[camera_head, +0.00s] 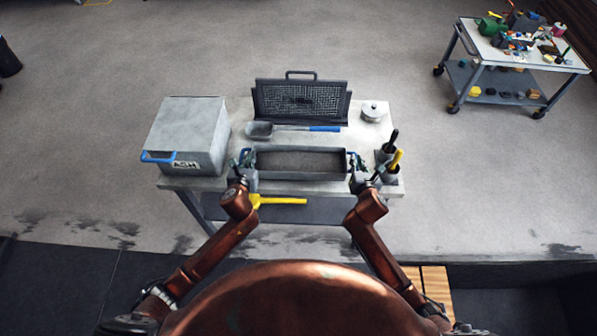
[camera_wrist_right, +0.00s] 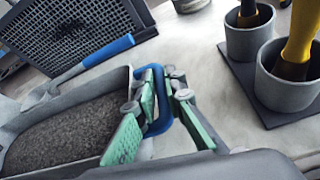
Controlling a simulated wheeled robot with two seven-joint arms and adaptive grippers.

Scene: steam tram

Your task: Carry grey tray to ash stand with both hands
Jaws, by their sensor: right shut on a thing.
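The grey tray (camera_head: 300,176), filled with dark grey granular material, is at the front of the pale table and looks level. I cannot tell whether it rests on the top. In the right wrist view, the green pads of my right gripper (camera_wrist_right: 155,112) are shut around the blue handle (camera_wrist_right: 157,75) at the tray's (camera_wrist_right: 100,80) right end. In the head view, my right gripper (camera_head: 357,170) is at that end. My left gripper (camera_head: 242,167) is at the tray's left end; its fingers are too small to tell open or shut. No stand is clearly identifiable as the ash stand.
A grey box marked ASH (camera_head: 187,135) stands left of the tray. Behind the tray are a blue-handled scoop (camera_head: 290,128), a mesh panel (camera_head: 301,100) and a lidded pot (camera_head: 374,111). Cups with tools (camera_head: 390,172) stand close right. A cart (camera_head: 515,60) is farther right.

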